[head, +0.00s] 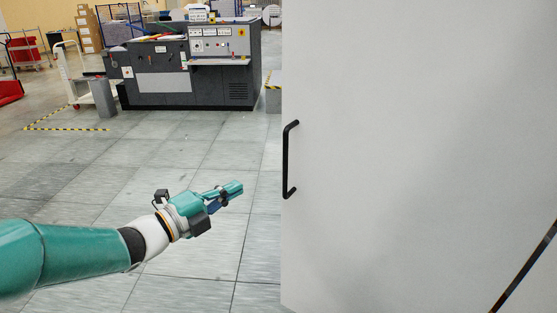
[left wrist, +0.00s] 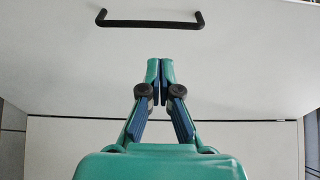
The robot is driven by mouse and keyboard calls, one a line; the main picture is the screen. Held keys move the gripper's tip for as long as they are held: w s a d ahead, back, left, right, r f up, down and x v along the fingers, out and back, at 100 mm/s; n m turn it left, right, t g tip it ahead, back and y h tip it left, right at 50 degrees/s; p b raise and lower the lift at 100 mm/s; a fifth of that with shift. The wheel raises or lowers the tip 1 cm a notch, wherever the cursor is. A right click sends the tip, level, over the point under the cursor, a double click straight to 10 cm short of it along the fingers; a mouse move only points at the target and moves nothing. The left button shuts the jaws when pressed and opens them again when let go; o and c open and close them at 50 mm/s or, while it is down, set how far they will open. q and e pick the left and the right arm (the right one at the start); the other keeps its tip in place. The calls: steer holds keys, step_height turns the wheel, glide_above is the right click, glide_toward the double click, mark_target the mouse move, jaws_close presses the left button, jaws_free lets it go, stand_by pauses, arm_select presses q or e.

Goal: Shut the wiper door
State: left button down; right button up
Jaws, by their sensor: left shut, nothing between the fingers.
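A large pale grey door (head: 420,130) fills the right half of the head view, with a black bar handle (head: 288,160) upright near its left edge. A dark slanted line shows at the door's lower right. My left gripper (head: 239,187) is shut and empty, to the left of the handle and a little lower in the head view. In the left wrist view the shut fingertips (left wrist: 160,64) point towards the pale door (left wrist: 240,60), with the black handle (left wrist: 150,23) beyond them. I see no contact with the handle. My right gripper is not in view.
A dark grey machine (head: 185,75) with a control panel stands at the back. A white trolley (head: 75,75) and a red bin (head: 25,52) are at the back left. Yellow-black tape (head: 65,128) marks the floor. The tiled floor (head: 190,145) left of the door is clear.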

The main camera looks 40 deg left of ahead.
arm_select(q)
steer(key=w+d+p, duration=0.2)
steer(key=w+p, duration=0.2)
steer(key=w, duration=0.9)
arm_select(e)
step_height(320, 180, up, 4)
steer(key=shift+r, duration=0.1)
arm_select(q)
steer(key=shift+w+a, duration=0.1)
steer(key=shift+a, duration=0.05)
